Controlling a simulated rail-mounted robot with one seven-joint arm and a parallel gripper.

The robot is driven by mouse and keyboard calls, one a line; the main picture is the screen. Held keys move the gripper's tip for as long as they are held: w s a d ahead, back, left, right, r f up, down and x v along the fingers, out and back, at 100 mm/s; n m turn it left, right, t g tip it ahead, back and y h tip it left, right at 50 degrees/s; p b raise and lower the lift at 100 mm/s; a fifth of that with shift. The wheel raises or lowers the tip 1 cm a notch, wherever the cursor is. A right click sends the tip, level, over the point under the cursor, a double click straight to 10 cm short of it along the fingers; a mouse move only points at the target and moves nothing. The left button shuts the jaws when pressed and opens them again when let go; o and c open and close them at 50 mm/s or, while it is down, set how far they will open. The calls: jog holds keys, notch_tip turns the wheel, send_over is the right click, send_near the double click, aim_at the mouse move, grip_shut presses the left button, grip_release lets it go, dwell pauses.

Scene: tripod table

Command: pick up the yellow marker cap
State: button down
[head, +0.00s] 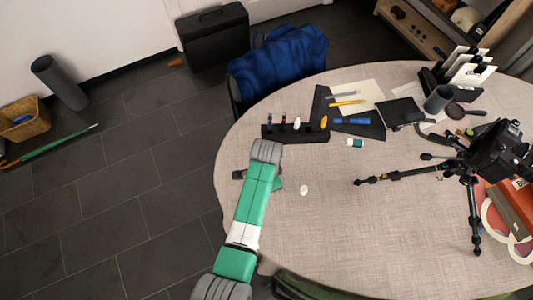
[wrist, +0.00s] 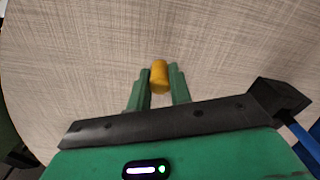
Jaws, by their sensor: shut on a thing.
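The yellow marker cap (wrist: 159,77) is a small yellow-orange cylinder. In the wrist view it sits between the two green fingers of my gripper (wrist: 159,69), which is shut on it. The cap's far end sticks out a little past the fingertips. Table cloth shows behind and around it; I cannot tell how far it is above the table. In the head view my gripper (head: 278,186) is mostly hidden under my arm, over the left part of the table, and the held cap is not visible there.
The round table (head: 340,225) holds a black marker stand (head: 293,134), with a yellow-orange piece (head: 323,122) at its right end. A small white object (head: 304,190) lies right of my gripper. A tripod with camera (head: 493,150) stands at the right. The table's front middle is clear.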

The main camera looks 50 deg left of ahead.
notch_tip(320, 180, up, 3)
jog(key=shift+p, duration=0.45)
jog(key=s+d+p, duration=0.1)
jog(key=s+d, duration=0.1)
jog(key=s, duration=0.3)
jog(key=s+d+p, duration=0.1)
jog(key=s+d, duration=0.1)
jog(key=s, duration=0.3)
jog(key=s+d+r+p, duration=0.1)
jog(key=s+d, duration=0.1)
jog(key=s, duration=0.2)
jog(key=shift+s+d, duration=0.15)
jog(key=shift+s, duration=0.25)
